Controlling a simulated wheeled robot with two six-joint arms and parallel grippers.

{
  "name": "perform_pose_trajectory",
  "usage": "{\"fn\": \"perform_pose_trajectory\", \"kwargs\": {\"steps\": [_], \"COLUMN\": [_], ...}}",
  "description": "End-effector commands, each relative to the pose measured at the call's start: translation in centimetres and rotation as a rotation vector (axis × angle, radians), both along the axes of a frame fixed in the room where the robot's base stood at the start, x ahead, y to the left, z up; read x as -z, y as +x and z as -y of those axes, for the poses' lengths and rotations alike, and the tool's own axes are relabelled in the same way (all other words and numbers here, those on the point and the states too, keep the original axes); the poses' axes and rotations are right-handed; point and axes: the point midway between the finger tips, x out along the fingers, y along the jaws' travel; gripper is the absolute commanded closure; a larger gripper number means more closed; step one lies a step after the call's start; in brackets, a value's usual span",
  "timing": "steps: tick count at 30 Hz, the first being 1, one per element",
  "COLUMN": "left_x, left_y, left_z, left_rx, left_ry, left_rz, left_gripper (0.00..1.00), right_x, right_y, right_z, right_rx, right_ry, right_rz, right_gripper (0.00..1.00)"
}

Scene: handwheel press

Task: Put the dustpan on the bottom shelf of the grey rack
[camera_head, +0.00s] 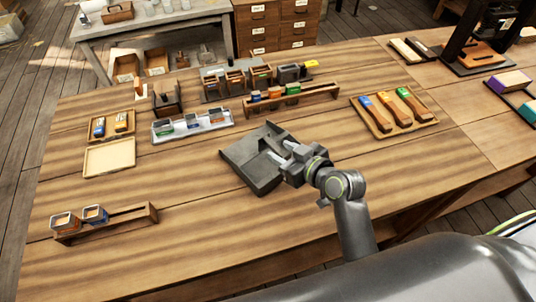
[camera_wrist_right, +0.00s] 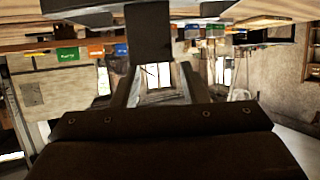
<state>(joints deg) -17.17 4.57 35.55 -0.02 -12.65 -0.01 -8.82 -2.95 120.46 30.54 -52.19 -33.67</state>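A dark grey dustpan (camera_head: 250,177) lies on the wooden table near its middle. My right gripper (camera_head: 275,152) is over the dustpan's right part, its two light fingers apart. In the right wrist view, the fingers (camera_wrist_right: 161,75) stand apart with background showing between them, and a dark block (camera_wrist_right: 150,35), likely part of the dustpan, is just beyond the tips. Contact is not clear. A grey bench-like rack (camera_head: 150,27) stands behind the table at the back left; its bottom shelf holds wooden boxes (camera_head: 126,67) and small items. My left gripper is out of view.
A row of small bins (camera_head: 236,80) and a slotted wooden rack (camera_head: 290,103) stand behind the dustpan. A tray of coloured-ended tools (camera_head: 394,114) lies to the right. A white tray (camera_head: 192,126) lies left of the dustpan.

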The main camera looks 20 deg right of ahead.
Motion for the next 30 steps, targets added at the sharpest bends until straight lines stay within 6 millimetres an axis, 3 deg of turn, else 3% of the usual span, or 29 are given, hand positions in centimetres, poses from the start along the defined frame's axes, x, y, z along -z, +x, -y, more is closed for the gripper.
{"fn": "perform_pose_trajectory", "kwargs": {"steps": [15, 25, 30], "left_x": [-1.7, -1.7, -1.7], "left_y": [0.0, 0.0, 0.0], "left_z": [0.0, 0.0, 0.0], "left_rx": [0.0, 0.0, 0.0], "left_ry": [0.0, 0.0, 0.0], "left_rz": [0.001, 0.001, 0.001], "left_gripper": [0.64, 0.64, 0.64], "right_x": [2.0, 2.3, 2.3], "right_y": [4.2, 4.5, 4.5], "right_z": [-1.2, -1.3, -1.3], "right_rx": [0.0, 0.002, 0.001], "right_ry": [0.0, -0.001, 0.0], "right_rz": [-0.001, 0.0, 0.0], "right_gripper": [0.6, 0.6, 0.81]}}
